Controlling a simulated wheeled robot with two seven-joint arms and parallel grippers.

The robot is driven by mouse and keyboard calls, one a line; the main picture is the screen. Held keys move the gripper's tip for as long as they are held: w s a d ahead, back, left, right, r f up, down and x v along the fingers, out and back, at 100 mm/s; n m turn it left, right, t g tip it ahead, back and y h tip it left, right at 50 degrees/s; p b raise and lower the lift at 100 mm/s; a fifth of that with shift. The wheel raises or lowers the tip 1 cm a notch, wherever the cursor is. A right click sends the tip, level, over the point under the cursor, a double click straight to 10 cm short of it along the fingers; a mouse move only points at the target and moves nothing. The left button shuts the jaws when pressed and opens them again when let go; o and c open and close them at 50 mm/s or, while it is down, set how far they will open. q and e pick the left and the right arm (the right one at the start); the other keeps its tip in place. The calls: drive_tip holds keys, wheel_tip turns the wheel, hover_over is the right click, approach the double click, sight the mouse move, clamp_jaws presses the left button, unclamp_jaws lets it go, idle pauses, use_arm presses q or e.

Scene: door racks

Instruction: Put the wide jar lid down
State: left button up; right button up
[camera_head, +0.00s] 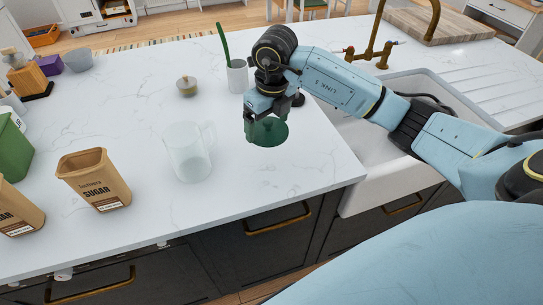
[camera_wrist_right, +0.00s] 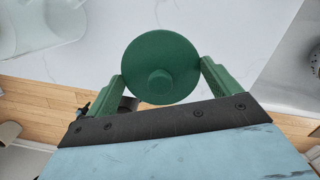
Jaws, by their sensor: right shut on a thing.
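The wide jar lid (camera_head: 271,133) is a dark green disc near the front edge of the white counter. In the right wrist view the lid (camera_wrist_right: 160,62) shows its round face and a small central knob. My right gripper (camera_head: 262,122) reaches in from the right and is shut on the lid, with its fingers (camera_wrist_right: 160,85) on either side of it. Whether the lid touches the counter is hard to tell. My left gripper is not in view.
A clear pitcher (camera_head: 188,154) stands left of the lid, with a sugar bag (camera_head: 95,180) further left. A small lidded jar (camera_head: 187,86) and a white cup (camera_head: 237,77) stand behind. The sink (camera_head: 375,135) lies to the right. Bare counter (camera_head: 235,190) lies in front.

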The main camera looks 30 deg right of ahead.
sight(271, 158)
drive_tip(key=shift+d+f+m, duration=0.2)
drive_tip(key=shift+d+m, duration=0.25)
drive_tip(key=shift+m, duration=0.55)
wheel_tip(271, 158, down, 10)
drive_tip(key=shift+f+p, duration=0.1)
drive_tip(key=shift+p, duration=0.2)
drive_tip(key=o, duration=0.7)
